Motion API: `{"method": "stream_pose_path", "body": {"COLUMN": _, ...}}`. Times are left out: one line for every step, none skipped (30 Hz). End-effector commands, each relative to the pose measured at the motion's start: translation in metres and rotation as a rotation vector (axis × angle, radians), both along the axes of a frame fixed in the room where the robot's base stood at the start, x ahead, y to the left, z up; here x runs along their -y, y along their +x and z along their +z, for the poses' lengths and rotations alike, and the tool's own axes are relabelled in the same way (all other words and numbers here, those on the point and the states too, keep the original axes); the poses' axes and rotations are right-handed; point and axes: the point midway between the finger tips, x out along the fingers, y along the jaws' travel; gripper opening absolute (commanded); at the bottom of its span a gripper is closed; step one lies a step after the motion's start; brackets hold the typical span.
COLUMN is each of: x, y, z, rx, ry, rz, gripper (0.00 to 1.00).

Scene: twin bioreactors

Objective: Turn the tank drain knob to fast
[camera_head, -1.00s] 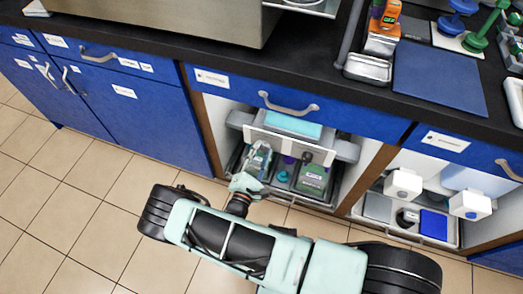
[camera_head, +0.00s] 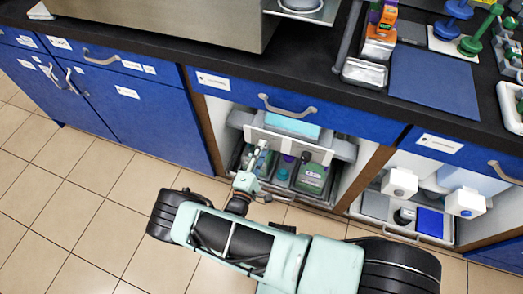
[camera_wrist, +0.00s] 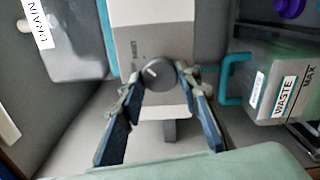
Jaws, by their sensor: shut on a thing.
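The drain knob (camera_wrist: 158,74) is a dark grey round dial with a white mark, on the face of a pale grey box (camera_wrist: 150,35) in the wrist view. The mark points towards the upper left of that picture. Small print beside the dial is too blurred to read. My gripper (camera_wrist: 162,82) has one blue-grey finger on each side of the knob and is shut on it. In the head view my gripper (camera_head: 258,170) is at the open shelf under the counter, and the knob is hidden or too small there.
A container labelled WASTE (camera_wrist: 283,95) with a teal handle is right of the knob. In the head view a tray (camera_head: 282,189) holds bottles below a white panel (camera_head: 285,146). A blue drawer (camera_head: 315,110) is above. Tiled floor (camera_head: 90,220) at left is clear.

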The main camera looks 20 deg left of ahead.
Motion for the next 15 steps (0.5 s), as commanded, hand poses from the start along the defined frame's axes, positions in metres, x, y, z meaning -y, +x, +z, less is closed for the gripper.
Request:
{"method": "stream_pose_path", "body": {"x": 0.0001, "y": 0.0013, "z": 0.0008, "rx": 0.003, "ry": 0.006, "rz": -0.001, "gripper": 0.07}}
{"method": "stream_pose_path", "body": {"x": 0.0001, "y": 0.0013, "z": 0.0008, "rx": 0.003, "ry": 0.009, "rz": -0.001, "gripper": 0.07}}
{"method": "stream_pose_path", "body": {"x": 0.0001, "y": 0.0013, "z": 0.0007, "rx": 0.003, "ry": 0.011, "rz": -0.001, "gripper": 0.07}}
{"method": "stream_pose_path", "body": {"x": 0.0001, "y": 0.0014, "z": 0.0007, "rx": 0.003, "ry": 0.012, "rz": -0.001, "gripper": 0.07}}
{"method": "stream_pose_path", "body": {"x": 0.0001, "y": 0.0014, "z": 0.0007, "rx": 0.003, "ry": 0.013, "rz": -0.001, "gripper": 0.07}}
{"method": "stream_pose_path", "body": {"x": 0.0001, "y": 0.0014, "z": 0.0007, "rx": 0.003, "ry": 0.013, "rz": -0.001, "gripper": 0.07}}
{"method": "stream_pose_path", "body": {"x": 0.0001, "y": 0.0014, "z": 0.0007, "rx": 0.003, "ry": 0.013, "rz": -0.001, "gripper": 0.07}}
{"method": "stream_pose_path", "body": {"x": 0.0001, "y": 0.0014, "z": 0.0007, "rx": 0.003, "ry": 0.013, "rz": -0.001, "gripper": 0.07}}
{"method": "stream_pose_path", "body": {"x": 0.0001, "y": 0.0014, "z": 0.0007, "rx": 0.003, "ry": 0.013, "rz": -0.001, "gripper": 0.07}}
{"method": "stream_pose_path", "body": {"x": 0.0001, "y": 0.0014, "z": 0.0007, "rx": 0.003, "ry": 0.013, "rz": -0.001, "gripper": 0.07}}
{"method": "stream_pose_path", "body": {"x": 0.0001, "y": 0.0014, "z": 0.0007, "rx": 0.003, "ry": 0.013, "rz": -0.001, "gripper": 0.07}}
{"method": "stream_pose_path", "body": {"x": 0.0001, "y": 0.0014, "z": 0.0007, "rx": 0.003, "ry": 0.013, "rz": -0.001, "gripper": 0.07}}
{"method": "stream_pose_path", "body": {"x": 0.0001, "y": 0.0014, "z": 0.0007, "rx": 0.003, "ry": 0.013, "rz": -0.001, "gripper": 0.07}}
{"method": "stream_pose_path", "body": {"x": 0.0001, "y": 0.0014, "z": 0.0007, "rx": 0.003, "ry": 0.013, "rz": -0.001, "gripper": 0.07}}
{"method": "stream_pose_path", "body": {"x": 0.0001, "y": 0.0015, "z": 0.0008, "rx": 0.003, "ry": 0.013, "rz": -0.001, "gripper": 0.35}}
